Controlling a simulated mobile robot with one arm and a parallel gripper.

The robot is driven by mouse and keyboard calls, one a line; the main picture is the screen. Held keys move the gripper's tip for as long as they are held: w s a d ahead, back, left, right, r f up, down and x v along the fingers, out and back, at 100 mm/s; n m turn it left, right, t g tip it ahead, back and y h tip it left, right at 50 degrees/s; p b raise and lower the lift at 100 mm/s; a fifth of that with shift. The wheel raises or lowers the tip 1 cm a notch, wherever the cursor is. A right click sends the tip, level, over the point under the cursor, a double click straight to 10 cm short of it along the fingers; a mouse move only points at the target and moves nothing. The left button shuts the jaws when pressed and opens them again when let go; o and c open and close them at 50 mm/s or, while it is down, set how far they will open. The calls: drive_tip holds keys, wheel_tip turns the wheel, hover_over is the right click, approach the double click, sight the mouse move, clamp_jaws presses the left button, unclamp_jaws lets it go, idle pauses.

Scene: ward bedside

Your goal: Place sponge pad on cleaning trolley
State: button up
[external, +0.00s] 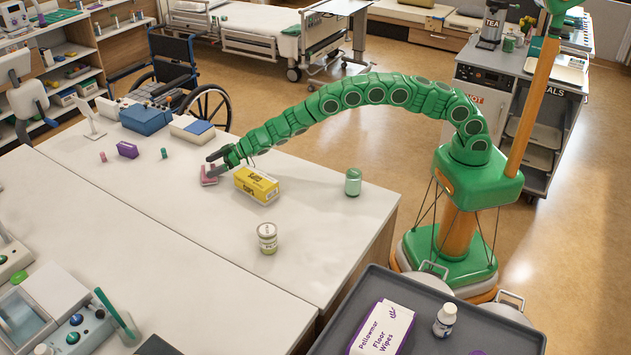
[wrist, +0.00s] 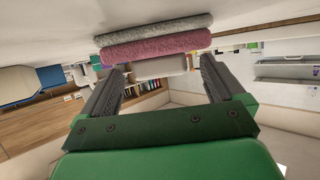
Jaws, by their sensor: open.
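The sponge pad, pink with a grey layer, lies on the white table (external: 310,240) at the far end of my arm. It shows as a small pink pad (external: 209,175) in the external view and as a wide pink and grey block (wrist: 155,45) in the wrist view. My gripper (external: 213,162) is open at the pad. In the wrist view its two fingers (wrist: 162,68) point toward the pad, which lies just beyond the tips; contact cannot be told. The dark grey top of the cleaning trolley (external: 375,290) is at the bottom right, holding a floor wipes box and a white bottle.
A yellow box (external: 256,185) stands right beside my gripper. A green-tinted jar (external: 353,182) and a lidded jar (external: 267,238) stand nearer the trolley. A blue box (external: 146,119) and a purple box (external: 127,149) are farther left. Bare table lies between the jars.

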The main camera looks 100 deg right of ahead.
drive_tip(key=c, duration=1.2)
drive_tip(key=shift+d+r, duration=0.1)
drive_tip(key=shift+r, duration=1.5)
drive_tip(key=shift+c, duration=0.2)
drive_tip(key=s+a+r, duration=0.2)
drive_tip(key=s+r, duration=0.8)
drive_tip(key=s, duration=0.3)
drive_tip(key=s+a+f, duration=0.2)
drive_tip(key=s+a, duration=0.7)
drive_tip(key=a, duration=0.4)
drive_tip(key=s+a, duration=0.2)
drive_tip(key=s, duration=0.9)
drive_tip(key=shift+s+r, duration=0.3)
